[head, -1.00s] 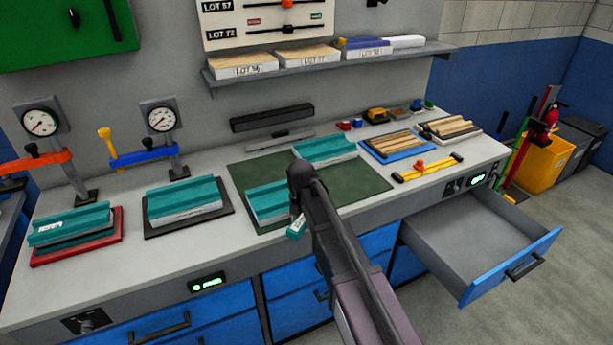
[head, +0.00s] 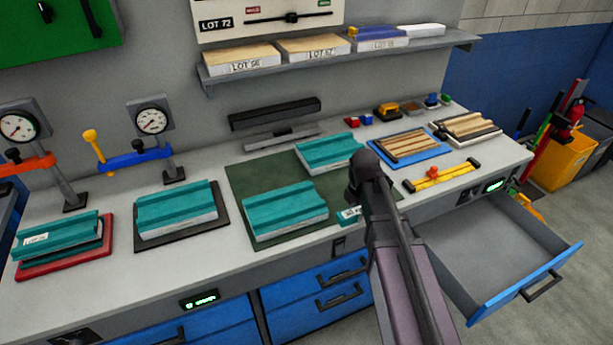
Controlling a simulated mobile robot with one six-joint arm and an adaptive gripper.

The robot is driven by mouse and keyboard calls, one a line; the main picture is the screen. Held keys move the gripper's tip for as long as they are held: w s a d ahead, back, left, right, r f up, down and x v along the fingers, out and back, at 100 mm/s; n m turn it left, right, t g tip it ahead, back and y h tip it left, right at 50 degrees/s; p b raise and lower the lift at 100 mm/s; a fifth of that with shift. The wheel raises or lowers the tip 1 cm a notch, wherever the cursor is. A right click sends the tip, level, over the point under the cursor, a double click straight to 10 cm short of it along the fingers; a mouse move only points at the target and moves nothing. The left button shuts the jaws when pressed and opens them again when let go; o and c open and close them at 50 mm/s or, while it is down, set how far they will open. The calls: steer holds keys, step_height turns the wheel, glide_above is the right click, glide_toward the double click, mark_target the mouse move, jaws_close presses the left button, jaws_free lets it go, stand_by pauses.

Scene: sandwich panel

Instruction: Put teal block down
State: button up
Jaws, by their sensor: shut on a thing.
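My gripper (head: 366,188) is over the front right part of the green mat (head: 240,180), seen from behind, its fingers hidden by my arm. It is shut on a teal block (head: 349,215). Only a small end with a white label shows to the left of my wrist. I cannot tell whether this block touches the mat. Two larger teal profiled panels lie on the mat, one at the front (head: 285,210) and one at the back (head: 330,152). Another lies on a black plate (head: 176,207), and one on a red plate (head: 65,262).
Gauge stands (head: 152,120) with clamps are at the left. A blue tray of wooden strips (head: 408,147) and a yellow-handled tool (head: 443,177) lie at the right. An open, empty drawer (head: 500,250) juts out at front right. A shelf (head: 340,62) hangs above.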

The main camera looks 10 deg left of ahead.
steer(key=shift+w+d, duration=0.1)
steer(key=shift+d, duration=0.15)
steer(key=shift+r, duration=0.1)
steer(key=shift+a, duration=0.1)
steer(key=shift+w+a, duration=0.25)
steer(key=shift+w, duration=0.2)
steer(key=b, duration=0.1)
glide_above(336, 193)
steer(key=s, duration=0.1)
steer(key=shift+d+f, duration=0.3)
steer(key=shift+f, duration=0.4)
steer(key=shift+w+a, duration=0.2)
steer(key=shift+w, duration=0.1)
steer(key=shift+w+a+f+b, duration=0.1)
steer(key=shift+w+f+b, duration=0.15)
steer(key=shift+f+b, duration=1.6)
steer(key=shift+b, duration=0.2)
